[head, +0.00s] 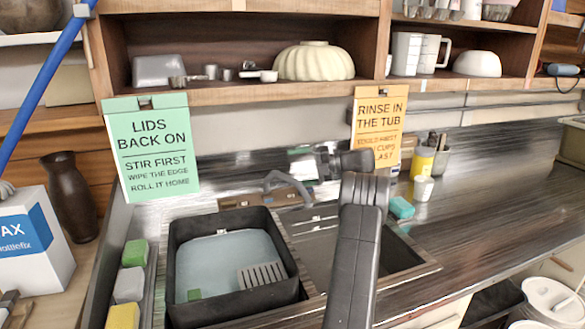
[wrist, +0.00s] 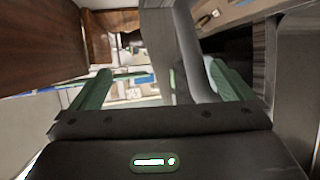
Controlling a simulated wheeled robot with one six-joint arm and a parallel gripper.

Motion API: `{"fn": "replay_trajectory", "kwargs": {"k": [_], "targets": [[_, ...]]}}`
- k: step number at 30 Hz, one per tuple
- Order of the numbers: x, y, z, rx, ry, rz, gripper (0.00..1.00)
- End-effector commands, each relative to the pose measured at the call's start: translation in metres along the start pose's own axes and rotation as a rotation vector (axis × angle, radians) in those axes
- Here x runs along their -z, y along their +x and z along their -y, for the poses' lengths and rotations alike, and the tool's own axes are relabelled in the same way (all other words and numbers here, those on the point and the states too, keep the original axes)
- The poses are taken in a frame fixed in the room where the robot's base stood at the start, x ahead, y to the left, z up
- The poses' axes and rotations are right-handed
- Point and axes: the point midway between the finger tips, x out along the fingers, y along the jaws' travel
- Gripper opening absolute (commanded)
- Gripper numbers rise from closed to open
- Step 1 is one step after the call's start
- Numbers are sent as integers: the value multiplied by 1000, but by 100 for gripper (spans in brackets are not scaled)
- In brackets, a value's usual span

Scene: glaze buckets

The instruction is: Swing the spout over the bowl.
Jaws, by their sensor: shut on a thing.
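The grey curved spout (head: 288,180) rises behind the sink and bends to the right and down, near the divider between the black tub and the open basin. In the wrist view the spout (wrist: 192,50) is a thick grey tube between the green fingers, close to the right one. My gripper (head: 303,163) reaches over the back of the sink and is shut on the spout; the fingers also show in the wrist view (wrist: 160,88). The sink bowl (head: 402,256) is right of the tub, partly hidden by my arm.
A black tub (head: 182,300) of pale water with a grey slatted piece stands left of the bowl. Sponges (head: 130,285) line its left side. A teal sponge (head: 401,207) and white cup (head: 423,188) stand behind the bowl. Hanging signs (head: 150,145) and shelves are above.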

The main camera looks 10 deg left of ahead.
Motion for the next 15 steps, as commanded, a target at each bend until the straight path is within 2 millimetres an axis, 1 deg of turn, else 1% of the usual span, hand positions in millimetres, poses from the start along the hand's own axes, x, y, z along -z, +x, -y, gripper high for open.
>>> {"fn": "replay_trajectory", "kwargs": {"k": [1,2,3,15], "targets": [[0,-12,-16,-11,-16,5,81],[0,-14,-16,-11,-16,5,72],[-1,-16,-15,-10,-16,5,43],[-3,-41,-6,-7,-9,3,43]]}}
